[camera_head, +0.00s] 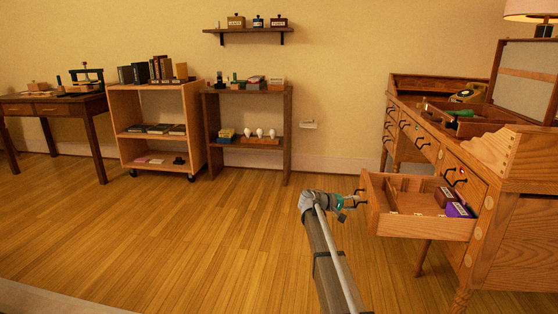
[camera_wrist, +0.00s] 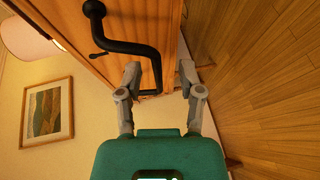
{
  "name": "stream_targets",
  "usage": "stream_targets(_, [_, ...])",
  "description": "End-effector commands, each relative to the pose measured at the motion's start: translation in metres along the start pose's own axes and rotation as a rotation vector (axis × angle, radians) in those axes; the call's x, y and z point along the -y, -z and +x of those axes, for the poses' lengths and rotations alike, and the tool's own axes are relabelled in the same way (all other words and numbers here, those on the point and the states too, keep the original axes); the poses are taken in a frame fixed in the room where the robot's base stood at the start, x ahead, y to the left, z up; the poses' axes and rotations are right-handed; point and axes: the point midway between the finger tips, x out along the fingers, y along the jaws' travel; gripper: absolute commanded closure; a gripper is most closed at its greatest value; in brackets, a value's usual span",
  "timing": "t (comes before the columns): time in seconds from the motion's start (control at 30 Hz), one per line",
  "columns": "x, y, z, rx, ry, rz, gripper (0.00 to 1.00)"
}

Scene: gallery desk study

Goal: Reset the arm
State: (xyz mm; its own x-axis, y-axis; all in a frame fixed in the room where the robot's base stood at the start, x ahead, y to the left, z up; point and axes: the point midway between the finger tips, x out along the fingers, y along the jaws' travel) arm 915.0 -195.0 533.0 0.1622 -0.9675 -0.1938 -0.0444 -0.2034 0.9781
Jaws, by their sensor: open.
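My gripper (camera_head: 350,200) is at the end of my arm, low in the middle right of the head view, just left of an open desk drawer (camera_head: 421,227). In the wrist view my gripper (camera_wrist: 159,78) has its two grey fingers spread apart with nothing clearly held. A black curved drawer handle (camera_wrist: 140,47) shows close to the left finger in the wrist view. I cannot tell whether the finger touches it.
The wooden desk (camera_head: 520,195) stands at the right, its pulled-out drawer holding a purple box (camera_head: 459,210) and a dark red box (camera_head: 446,196). A shelf (camera_head: 247,120), a wheeled bookcase (camera_head: 160,120) and a side table (camera_head: 50,105) line the back wall. The floor (camera_head: 190,230) left of my arm is clear.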

Motion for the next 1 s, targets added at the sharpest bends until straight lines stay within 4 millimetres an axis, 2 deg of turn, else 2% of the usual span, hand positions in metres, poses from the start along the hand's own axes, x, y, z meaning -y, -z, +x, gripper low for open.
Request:
stream_targets(0.17, [-0.003, -0.006, -0.023, -0.030, 0.061, 0.000, 0.51])
stream_targets(0.27, [-0.002, -0.015, -0.043, -0.054, 0.125, 0.001, 0.51])
stream_targets(0.33, [0.000, -0.030, -0.057, -0.060, 0.192, 0.005, 0.51])
stream_targets(0.67, [0.023, -0.147, -0.101, 0.027, 0.590, 0.049, 0.51])
stream_targets(1.0, [0.030, -0.259, -0.171, 0.113, 1.000, 0.075, 0.51])
